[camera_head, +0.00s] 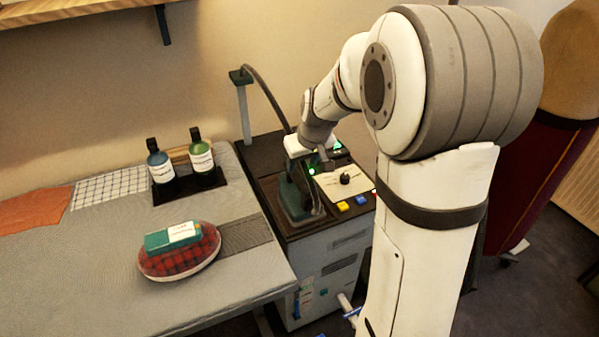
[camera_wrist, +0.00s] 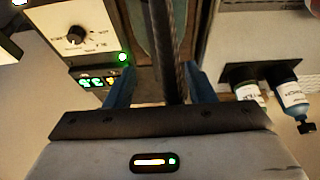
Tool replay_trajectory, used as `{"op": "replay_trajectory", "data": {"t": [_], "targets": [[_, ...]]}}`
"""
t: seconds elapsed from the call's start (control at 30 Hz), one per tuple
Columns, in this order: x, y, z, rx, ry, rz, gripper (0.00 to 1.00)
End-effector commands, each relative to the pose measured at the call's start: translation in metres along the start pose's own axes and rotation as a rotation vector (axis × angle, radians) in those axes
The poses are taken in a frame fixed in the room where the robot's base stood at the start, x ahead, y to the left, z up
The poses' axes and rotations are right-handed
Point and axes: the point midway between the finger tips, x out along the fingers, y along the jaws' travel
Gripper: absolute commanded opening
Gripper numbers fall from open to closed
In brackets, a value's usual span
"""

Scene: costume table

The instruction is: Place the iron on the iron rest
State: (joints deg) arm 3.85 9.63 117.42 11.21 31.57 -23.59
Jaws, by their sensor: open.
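The iron (camera_head: 294,199) is dark teal and sits on the left part of the dark-topped steam station, the spot that looks like the iron rest (camera_head: 270,187).
A control panel with a knob (camera_head: 345,179) and green lights is right of the iron. A post with a hose (camera_head: 243,110) rises behind. On the grey table (camera_head: 80,270) are two bottles (camera_head: 202,158) in a black stand and a red plaid cushion (camera_head: 180,262) bearing a teal box.

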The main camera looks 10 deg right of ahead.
Motion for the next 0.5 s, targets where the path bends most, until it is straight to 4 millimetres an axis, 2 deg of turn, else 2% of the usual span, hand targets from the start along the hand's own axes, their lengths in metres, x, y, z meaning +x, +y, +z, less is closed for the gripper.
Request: {"op": "replay_trajectory", "data": {"t": [0.1, 0.27, 0.37, 0.47, 0.5], "targets": [[-0.017, 0.000, -0.001, 0.000, 0.003, 0.001, 0.49], [-0.031, -0.002, 0.004, 0.004, -0.001, 0.001, 0.49], [-0.049, -0.010, 0.021, 0.018, -0.012, 0.002, 0.49], [-0.075, -0.023, 0.053, 0.045, -0.031, 0.007, 0.49], [-0.086, -0.029, 0.070, 0.058, -0.042, 0.010, 0.49]]}}
